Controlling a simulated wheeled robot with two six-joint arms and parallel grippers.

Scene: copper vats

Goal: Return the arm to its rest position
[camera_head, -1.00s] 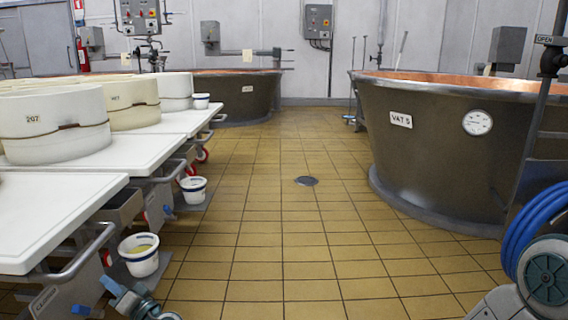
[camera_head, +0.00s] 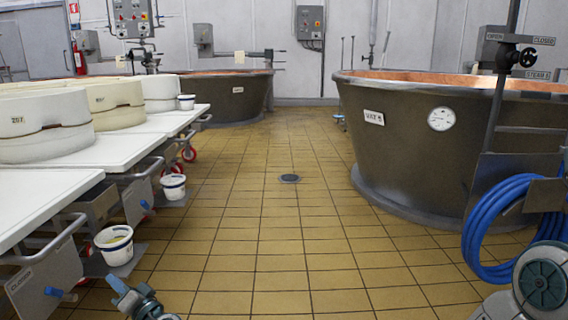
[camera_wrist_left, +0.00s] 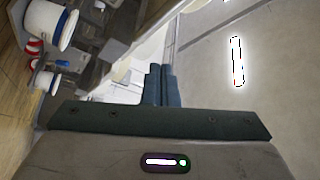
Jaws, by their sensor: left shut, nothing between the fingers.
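My left gripper (camera_head: 122,288) shows low at the left in the head view, over the floor beside the white worktables. In the left wrist view its two dark fingers (camera_wrist_left: 159,85) lie together, shut, with nothing between them. Most of my left arm is outside the head view. My right gripper is not in view.
White tables (camera_head: 135,151) with cheese moulds (camera_head: 45,129) stand at left, with small buckets (camera_head: 115,245) at their side. The VAT 5 vat (camera_head: 400,165) and blue hose (camera_head: 478,225) are at right. Tiled floor (camera_head: 285,235) with a drain (camera_head: 289,178) is clear between.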

